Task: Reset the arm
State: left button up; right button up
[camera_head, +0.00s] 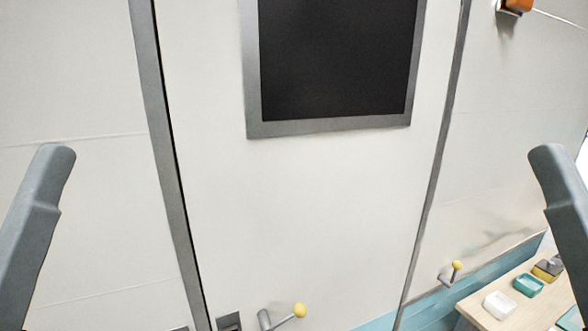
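A grey arm part of mine enters at the left edge, its rounded end raised beside the camper wall. A matching grey arm part of mine enters at the right edge. No gripper fingers show on either arm, so neither gripper can be seen here. Both visible arm parts stand apart from the door (330,220) between them.
The door has a dark window (338,55) and a yellow-knobbed handle (299,311) low down. Another yellow-knobbed handle (456,266) sits to its right. A wooden table (478,302) at lower right holds a white dish (499,305) and a teal dish (528,285).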

pick_arm(q)
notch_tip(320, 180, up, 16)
jog(key=p, duration=1.2)
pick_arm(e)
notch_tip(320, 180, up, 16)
